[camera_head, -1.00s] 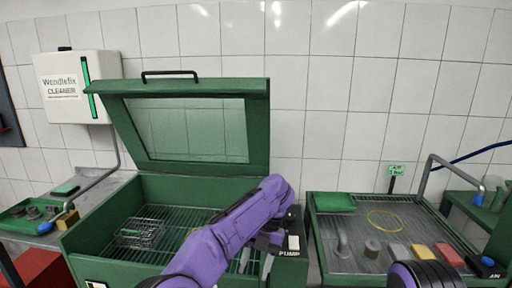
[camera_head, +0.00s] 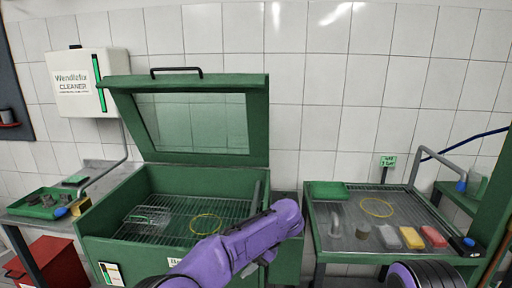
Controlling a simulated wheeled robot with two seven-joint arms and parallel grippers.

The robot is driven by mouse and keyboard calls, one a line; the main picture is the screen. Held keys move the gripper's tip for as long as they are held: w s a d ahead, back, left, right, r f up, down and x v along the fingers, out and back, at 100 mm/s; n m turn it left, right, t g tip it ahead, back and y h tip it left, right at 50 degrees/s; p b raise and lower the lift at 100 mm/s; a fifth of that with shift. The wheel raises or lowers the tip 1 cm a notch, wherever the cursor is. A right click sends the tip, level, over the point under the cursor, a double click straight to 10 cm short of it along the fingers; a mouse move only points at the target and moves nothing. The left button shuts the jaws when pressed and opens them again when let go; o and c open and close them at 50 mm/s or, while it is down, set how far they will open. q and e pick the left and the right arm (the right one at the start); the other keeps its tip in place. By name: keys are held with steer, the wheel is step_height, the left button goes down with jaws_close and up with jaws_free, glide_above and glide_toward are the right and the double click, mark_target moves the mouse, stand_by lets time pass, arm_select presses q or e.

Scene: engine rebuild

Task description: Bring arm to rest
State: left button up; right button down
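My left arm (camera_head: 240,246) is purple and reaches in from the bottom centre, in front of the right front corner of the green washer cabinet (camera_head: 125,240). Its elbow-like end bends over near the cabinet's right side. Only a small grey and dark part shows below it, and I cannot make out the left fingers or anything held. A purple and black part of my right arm (camera_head: 425,275) shows at the bottom right edge. The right gripper is not in view.
The washer's windowed lid (camera_head: 192,120) stands open; a wire basket (camera_head: 147,218) and a yellow ring (camera_head: 206,224) are inside. At right, a worktop holds a green block (camera_head: 328,190), another ring (camera_head: 377,207) and several coloured blocks. A red cabinet (camera_head: 52,265) stands lower left.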

arm_select(q)
steer(key=w+a+f+m+t+y, duration=0.2)
steer(key=a+f+m+t+y, duration=0.1)
steer(key=a+f+m+t, duration=0.55)
steer(key=s+a+f+m+t+h, duration=0.1)
steer(key=s+f+m+t+h, duration=0.15)
steer(key=f+m, duration=0.3)
steer(key=s+a+f+m+t+h, duration=0.1)
steer(key=s+f+m+h, duration=0.1)
steer(key=s+f+m, duration=0.3)
steer(key=s+a+f+m+g+h, duration=0.1)
steer(key=s+a+f+m, duration=0.15)
steer(key=s, duration=0.25)
steer(key=s+a+f+m+g+h+b, duration=0.1)
steer(key=s+a+f+g, duration=0.1)
steer(key=s+f, duration=0.25)
steer(key=s+a+f+m+g+h, duration=0.1)
steer(key=s+a+f+m, duration=0.15)
steer(key=s, duration=0.35)
steer(key=s+a+g, duration=0.2)
steer(key=s+a, duration=0.2)
steer(key=s, duration=0.4)
steer(key=s+a+g, duration=0.2)
steer(key=s+a, duration=0.2)
steer(key=s, duration=0.5)
steer(key=shift+a+r+g+b, duration=0.25)
steer(key=shift+r+g+b, duration=0.05)
steer(key=shift+r+b, duration=0.15)
